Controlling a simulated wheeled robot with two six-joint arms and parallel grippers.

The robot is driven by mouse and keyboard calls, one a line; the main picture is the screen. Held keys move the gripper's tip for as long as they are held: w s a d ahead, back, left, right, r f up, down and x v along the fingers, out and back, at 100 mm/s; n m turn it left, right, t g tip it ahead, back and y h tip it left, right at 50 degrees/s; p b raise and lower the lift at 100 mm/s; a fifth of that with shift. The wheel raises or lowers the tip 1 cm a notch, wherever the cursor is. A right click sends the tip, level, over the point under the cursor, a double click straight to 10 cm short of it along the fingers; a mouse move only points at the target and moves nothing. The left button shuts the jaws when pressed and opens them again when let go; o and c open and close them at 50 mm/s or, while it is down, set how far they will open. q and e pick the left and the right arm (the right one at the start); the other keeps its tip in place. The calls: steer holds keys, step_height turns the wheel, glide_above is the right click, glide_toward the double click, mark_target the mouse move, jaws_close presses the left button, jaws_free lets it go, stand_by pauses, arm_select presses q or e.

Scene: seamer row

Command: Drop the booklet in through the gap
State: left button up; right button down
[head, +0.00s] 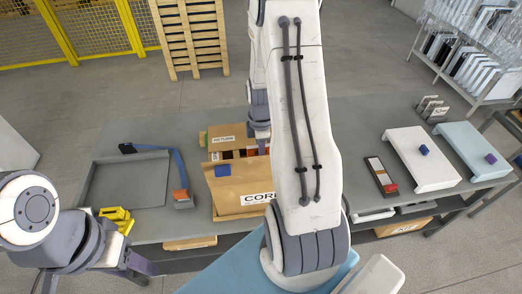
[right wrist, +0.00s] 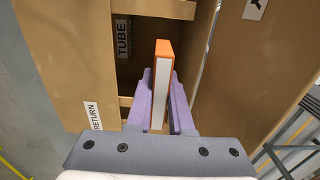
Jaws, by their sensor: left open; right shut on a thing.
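An orange booklet (right wrist: 162,85) with a white page edge stands upright between the purple fingers of my right gripper (right wrist: 161,100), which is shut on it. In the right wrist view it is over the opening of a cardboard box (right wrist: 75,55). A RETURN label is on a flap and a dark TUBE label shows inside. In the head view the box (head: 240,185) stands on the grey table, partly hidden by my right arm. The booklet cannot be made out there. My left gripper (head: 140,264) is open and empty at the table's front left edge.
Left are a grey tray (head: 125,185), a blue-and-orange tool (head: 181,180) and a yellow tool (head: 116,215). White (head: 420,160) and pale blue (head: 470,150) stands are at right.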

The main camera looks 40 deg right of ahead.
steer(key=c, duration=0.7)
jaws_free()
steer(key=shift+c, duration=0.2)
step_height(320, 180, up, 9)
steer(key=shift+f+b, duration=0.1)
steer(key=shift+b, duration=0.85)
steer(key=shift+r, duration=0.85)
